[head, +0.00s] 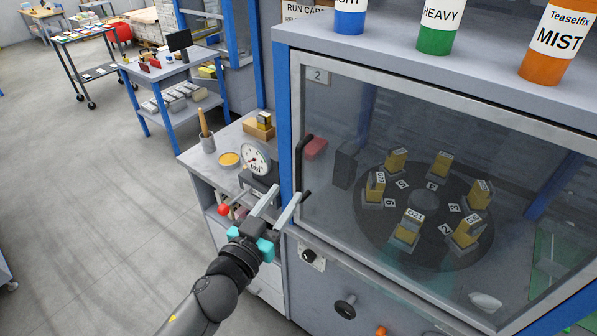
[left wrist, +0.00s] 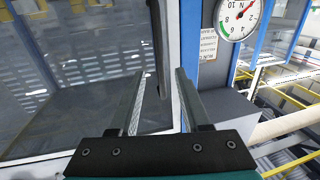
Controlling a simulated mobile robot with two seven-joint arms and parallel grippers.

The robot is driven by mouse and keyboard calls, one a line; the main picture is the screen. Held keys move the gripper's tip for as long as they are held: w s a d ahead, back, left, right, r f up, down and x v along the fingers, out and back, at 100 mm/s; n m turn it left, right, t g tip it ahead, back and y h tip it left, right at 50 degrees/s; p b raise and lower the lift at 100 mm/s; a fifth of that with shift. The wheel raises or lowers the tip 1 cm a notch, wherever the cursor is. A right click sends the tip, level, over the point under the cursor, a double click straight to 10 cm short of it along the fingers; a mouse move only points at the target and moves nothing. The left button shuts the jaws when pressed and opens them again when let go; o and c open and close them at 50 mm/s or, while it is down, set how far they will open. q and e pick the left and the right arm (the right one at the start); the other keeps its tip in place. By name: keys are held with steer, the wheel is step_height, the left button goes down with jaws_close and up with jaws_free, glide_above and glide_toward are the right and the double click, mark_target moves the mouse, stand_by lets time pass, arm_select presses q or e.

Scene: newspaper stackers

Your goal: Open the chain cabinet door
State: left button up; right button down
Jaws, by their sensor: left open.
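The cabinet door (head: 297,110) is a clear pane in a pale metal frame and looks shut. A dark vertical handle (head: 300,160) stands at its left edge. In the left wrist view the handle (left wrist: 158,45) lies in the gap between my fingers, with clear space on both sides; whether the fingertips reach around it is hard to tell. My left gripper (head: 290,194) is open and empty at the handle's lower end. Through the pane a dark round turntable (head: 432,200) carries several numbered yellow-topped blocks. My right gripper is out of view.
Blue, green (head: 437,30) and orange (head: 557,45) canisters stand on the cabinet top. A side counter left of the cabinet holds a dial gauge (head: 257,158) and a yellow dish (head: 229,159), close to my left gripper. Knobs (head: 346,306) stick out below the door. Open floor lies left.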

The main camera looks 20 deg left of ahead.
mark_target(297, 178)
arm_select(q)
steer(key=shift+w+d+p, duration=0.15)
steer(key=shift+w+d, duration=0.05)
steer(key=shift+w, duration=1.05)
steer(key=shift+w+d+p, duration=0.15)
steer(key=shift+w+d, duration=0.05)
steer(key=shift+w, duration=1)
steer(key=shift+w+d+p, duration=0.15)
steer(key=shift+w+d, duration=0.05)
steer(key=shift+w, duration=1.05)
steer(key=shift+c, duration=0.3)
jaws_close()
